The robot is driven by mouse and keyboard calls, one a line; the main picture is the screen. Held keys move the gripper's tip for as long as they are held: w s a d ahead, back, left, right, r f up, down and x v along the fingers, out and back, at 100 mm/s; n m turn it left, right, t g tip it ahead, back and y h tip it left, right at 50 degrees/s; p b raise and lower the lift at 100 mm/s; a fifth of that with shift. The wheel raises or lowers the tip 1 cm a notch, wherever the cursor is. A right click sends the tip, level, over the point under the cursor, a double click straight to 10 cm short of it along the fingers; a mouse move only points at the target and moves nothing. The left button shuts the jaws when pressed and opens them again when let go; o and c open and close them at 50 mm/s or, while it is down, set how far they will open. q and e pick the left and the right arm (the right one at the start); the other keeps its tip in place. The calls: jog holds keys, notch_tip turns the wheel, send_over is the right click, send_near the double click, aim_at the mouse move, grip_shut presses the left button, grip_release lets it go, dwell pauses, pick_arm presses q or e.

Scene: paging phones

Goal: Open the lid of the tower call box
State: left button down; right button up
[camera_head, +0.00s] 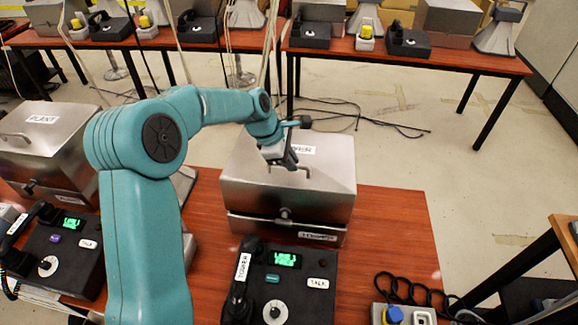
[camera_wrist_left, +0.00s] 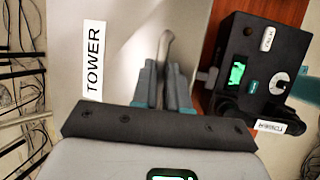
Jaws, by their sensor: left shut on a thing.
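The tower call box (camera_head: 318,195) is a grey metal box on the red-brown table, with a lid and a front latch (camera_head: 285,214). Its lid looks down on the base; I cannot tell whether there is a small gap. My left gripper (camera_head: 283,163) is on top of the lid, shut on the lid handle (camera_head: 304,169). In the left wrist view the fingers (camera_wrist_left: 164,85) close around the handle (camera_wrist_left: 165,45), beside the TOWER label (camera_wrist_left: 94,60). My right gripper is not in view.
The tower phone (camera_head: 283,288) stands in front of the box, with its handset on the left side. The plant call box (camera_head: 45,145) and another phone (camera_head: 60,250) are at the left. A blue-button unit (camera_head: 393,314) is at the front right. Table right of the box is clear.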

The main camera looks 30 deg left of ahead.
pick_arm(q)
jog(key=w+a+r, duration=0.4)
jog(key=w+r, duration=0.2)
jog(key=w, duration=0.3)
jog(key=shift+r, duration=0.3)
jog(key=shift+a, duration=0.1)
